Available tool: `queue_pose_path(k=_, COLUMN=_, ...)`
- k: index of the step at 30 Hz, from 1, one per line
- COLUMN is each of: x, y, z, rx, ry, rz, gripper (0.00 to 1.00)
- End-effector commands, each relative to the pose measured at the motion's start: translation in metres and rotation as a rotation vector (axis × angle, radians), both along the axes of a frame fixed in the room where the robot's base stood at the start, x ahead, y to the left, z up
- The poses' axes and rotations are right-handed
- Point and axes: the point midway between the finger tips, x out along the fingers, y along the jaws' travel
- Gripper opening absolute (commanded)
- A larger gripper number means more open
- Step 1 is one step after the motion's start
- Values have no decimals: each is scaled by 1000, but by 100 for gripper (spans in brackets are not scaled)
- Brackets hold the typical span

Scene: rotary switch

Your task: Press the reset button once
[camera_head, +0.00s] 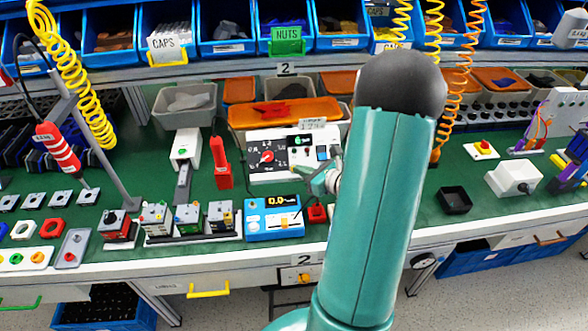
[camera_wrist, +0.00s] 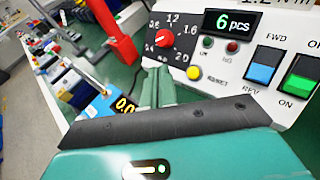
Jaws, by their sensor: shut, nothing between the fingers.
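The white control box (camera_head: 262,174) stands on the green bench in the head view, partly behind my arm. In the wrist view its black panel has a red rotary knob (camera_wrist: 162,38) and a display (camera_wrist: 232,22) reading "6 pcs". A yellow button (camera_wrist: 194,72) sits at the panel's lower edge, beside a small blurred label that looks like "RESET". My gripper (camera_wrist: 157,72) is shut and empty. Its fingertips appear below the knob and left of the yellow button; contact cannot be told.
Blue (camera_wrist: 262,68) and green (camera_wrist: 301,75) rocker switches are right of the button. A red upright tool (camera_head: 221,163) stands left of the box. A blue meter (camera_head: 274,217) and a small red block (camera_head: 317,213) sit in front. Storage bins line the back.

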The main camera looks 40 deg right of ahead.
Motion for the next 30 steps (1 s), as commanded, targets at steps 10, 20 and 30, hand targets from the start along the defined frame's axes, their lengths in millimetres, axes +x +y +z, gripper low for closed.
queue_pose_path(k=10, x=29, y=-16, z=-34, rx=1, ry=1, rz=4, gripper=0)
queue_pose_path(k=20, x=43, y=-26, z=-50, rx=0, ry=1, rz=4, gripper=0)
queue_pose_path(k=30, x=43, y=-26, z=-51, rx=-1, ry=0, rz=3, gripper=0)
